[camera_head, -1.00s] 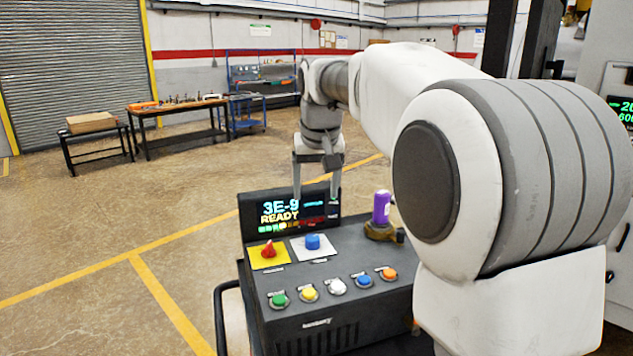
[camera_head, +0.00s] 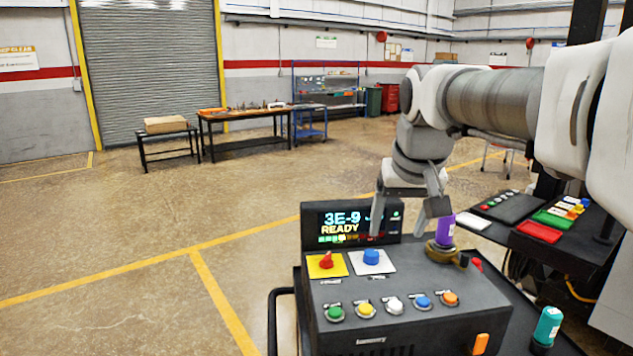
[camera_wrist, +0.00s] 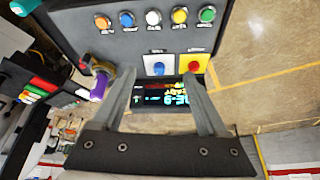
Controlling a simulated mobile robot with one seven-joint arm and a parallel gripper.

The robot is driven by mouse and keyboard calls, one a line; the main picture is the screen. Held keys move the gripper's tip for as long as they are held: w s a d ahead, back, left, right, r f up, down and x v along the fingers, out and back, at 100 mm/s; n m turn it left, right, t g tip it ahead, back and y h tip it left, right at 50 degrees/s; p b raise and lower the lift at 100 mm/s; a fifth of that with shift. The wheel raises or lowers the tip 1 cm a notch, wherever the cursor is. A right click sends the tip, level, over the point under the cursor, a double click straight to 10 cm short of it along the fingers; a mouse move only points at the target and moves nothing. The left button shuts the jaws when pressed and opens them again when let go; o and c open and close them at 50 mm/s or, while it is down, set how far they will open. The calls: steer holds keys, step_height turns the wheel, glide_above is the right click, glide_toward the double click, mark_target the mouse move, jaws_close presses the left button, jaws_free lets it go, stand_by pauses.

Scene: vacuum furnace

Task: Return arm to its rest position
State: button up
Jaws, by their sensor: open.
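My gripper (camera_head: 397,234) hangs pointing down at the right part of the console display (camera_head: 340,222) in the head view. Its two fingers are apart with nothing between them. In the wrist view my gripper (camera_wrist: 158,78) also shows open, with the display (camera_wrist: 165,96) seen between the fingers. My arm reaches in from the right edge of the head view, bent down at the wrist. A purple-handled valve (camera_head: 445,232) stands close to the right finger in the picture; I cannot tell the gap.
A side panel (camera_head: 510,207) lies beyond. The floor left of the console is clear.

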steer(key=s+f, duration=0.5)
steer(key=s, duration=0.5)
steer(key=s+f, duration=0.5)
steer(key=s, duration=0.4)
steer(key=shift+s+f+n+t, duration=0.3)
steer(key=shift+s+f+t, duration=0.05)
steer(key=shift+s+t, duration=0.05)
stand_by(0.9)
